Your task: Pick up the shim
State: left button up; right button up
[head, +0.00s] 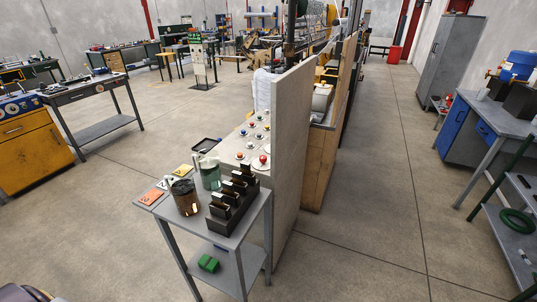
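I cannot make out with certainty which item is the shim. A small grey table (228,236) in the lower middle carries small items. On it a black slotted rack (235,205) holds several dark upright pieces with pale edges. Left of the rack stand a glass jug with brown contents (186,197) and a glass jug with dark green contents (210,175). Neither of my grippers shows in the head view.
A tall grey panel (290,150) rises along the table's right side. Discs with coloured knobs (262,160) lie behind the jugs. A green object (208,263) sits on the lower shelf. Open floor (110,230) lies left; cabinets and a bench (490,115) stand right.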

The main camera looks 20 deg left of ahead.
aim_at(228, 187)
jog(key=i+l+u, duration=0.15)
jog(key=u, duration=0.2)
jog(key=i+l+u, duration=0.1)
jog(key=l+u, duration=0.15)
jog(key=u, duration=0.15)
jog(key=i+l+u, duration=0.1)
jog(key=l+u, duration=0.25)
jog(key=j, duration=0.1)
